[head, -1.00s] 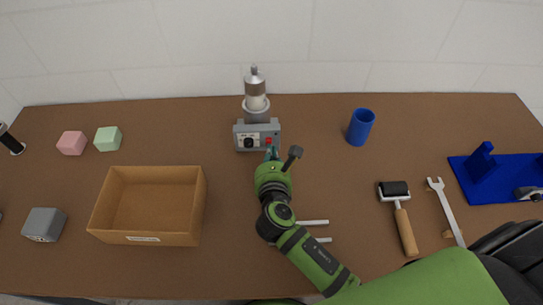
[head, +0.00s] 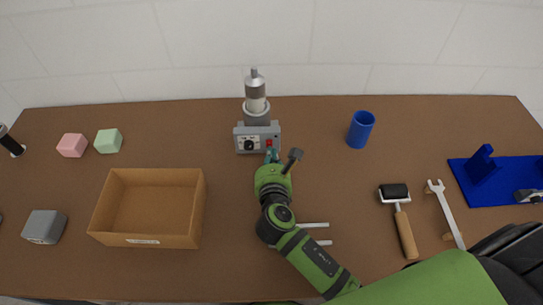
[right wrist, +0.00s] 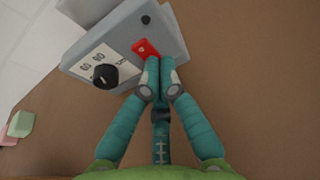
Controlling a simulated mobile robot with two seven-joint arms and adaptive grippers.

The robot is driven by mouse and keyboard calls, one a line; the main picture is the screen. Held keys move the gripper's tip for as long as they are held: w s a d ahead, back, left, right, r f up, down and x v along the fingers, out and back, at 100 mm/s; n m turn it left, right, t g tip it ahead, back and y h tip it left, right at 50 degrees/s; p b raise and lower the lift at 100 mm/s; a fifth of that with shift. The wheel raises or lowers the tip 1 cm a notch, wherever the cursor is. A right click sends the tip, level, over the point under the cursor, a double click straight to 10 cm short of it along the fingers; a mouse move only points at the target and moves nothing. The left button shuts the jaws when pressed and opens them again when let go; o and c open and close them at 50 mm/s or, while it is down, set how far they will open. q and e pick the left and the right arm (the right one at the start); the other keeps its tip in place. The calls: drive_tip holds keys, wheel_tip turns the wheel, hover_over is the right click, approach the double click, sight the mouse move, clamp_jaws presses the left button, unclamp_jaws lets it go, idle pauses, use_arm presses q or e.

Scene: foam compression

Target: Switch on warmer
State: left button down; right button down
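The warmer (head: 244,130) is a grey box with a metal cylinder (head: 255,92) on top, at the back middle of the table. Its front panel has a black knob (right wrist: 104,76) and a red switch (right wrist: 146,49). My right gripper (right wrist: 160,66) is shut and empty, its teal fingertips together at the lower edge of the red switch in the right wrist view. Whether they touch it I cannot tell. In the head view the right gripper (head: 271,157) is just in front of the panel, below the switch (head: 269,143). My left gripper is not in view.
An open brown box (head: 150,241) stands at left, with pink (head: 72,145) and green (head: 108,141) foam blocks behind it and a grey block (head: 44,227) beside it. A blue cup (head: 360,129), roller (head: 402,220), wrench (head: 446,211) and blue stand (head: 510,178) are at right.

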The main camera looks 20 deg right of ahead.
drive_tip(key=shift+s+f, duration=0.1)
drive_tip(key=shift+f, duration=0.25)
